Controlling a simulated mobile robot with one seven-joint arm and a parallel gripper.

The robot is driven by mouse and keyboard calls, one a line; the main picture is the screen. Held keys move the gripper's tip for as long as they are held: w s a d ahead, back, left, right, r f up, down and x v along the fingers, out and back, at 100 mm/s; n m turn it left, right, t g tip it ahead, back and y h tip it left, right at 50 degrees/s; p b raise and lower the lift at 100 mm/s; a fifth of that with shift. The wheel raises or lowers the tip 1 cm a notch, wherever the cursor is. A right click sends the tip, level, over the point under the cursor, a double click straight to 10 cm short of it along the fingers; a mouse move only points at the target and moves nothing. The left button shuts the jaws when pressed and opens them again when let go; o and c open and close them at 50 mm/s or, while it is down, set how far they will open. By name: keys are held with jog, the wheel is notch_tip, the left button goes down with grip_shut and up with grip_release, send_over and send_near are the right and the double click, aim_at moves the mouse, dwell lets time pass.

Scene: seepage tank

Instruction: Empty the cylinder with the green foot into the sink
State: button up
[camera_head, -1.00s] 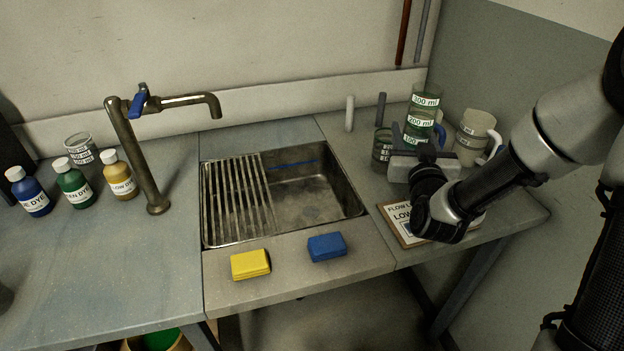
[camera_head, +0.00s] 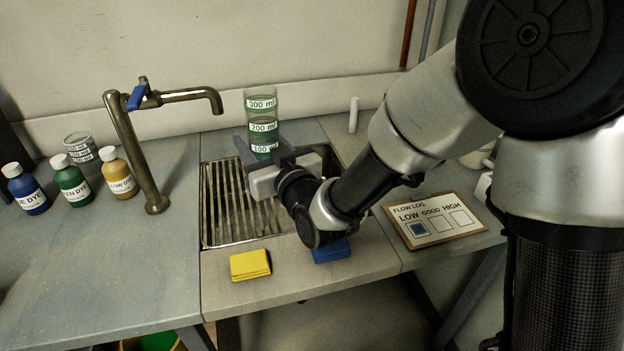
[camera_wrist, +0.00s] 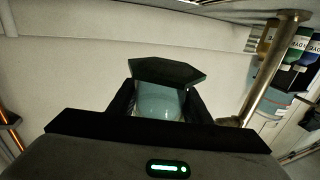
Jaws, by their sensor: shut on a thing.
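The clear cylinder (camera_head: 262,112) with 100, 200 and 300 ml labels stands upright in my gripper (camera_head: 264,148), above the back left part of the sink (camera_head: 205,243). Its lower part looks green; the exact liquid level is hard to read. In the wrist view, which is upside down, the dark green six-sided foot (camera_wrist: 168,72) shows beyond the fingers, with the pale cylinder wall (camera_wrist: 158,102) between them. My gripper is shut on the cylinder. My arm and gripper hide the right part of the sink.
A tap (camera_head: 150,190) stands left of the sink, its spout near the cylinder. Dye bottles (camera_head: 72,182) and a beaker (camera_head: 80,146) are further left. A yellow sponge (camera_head: 250,265) and a blue sponge (camera_head: 331,252) lie in front. A flow log board (camera_head: 433,219) is right.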

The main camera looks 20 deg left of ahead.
jog(key=shift+f+m+p, duration=0.15)
jog(key=shift+m+p, duration=0.15)
jog(key=shift+r+n, duration=0.2)
jog(key=shift+n, duration=0.2)
jog(key=shift+d, duration=0.1)
dwell(0.5)
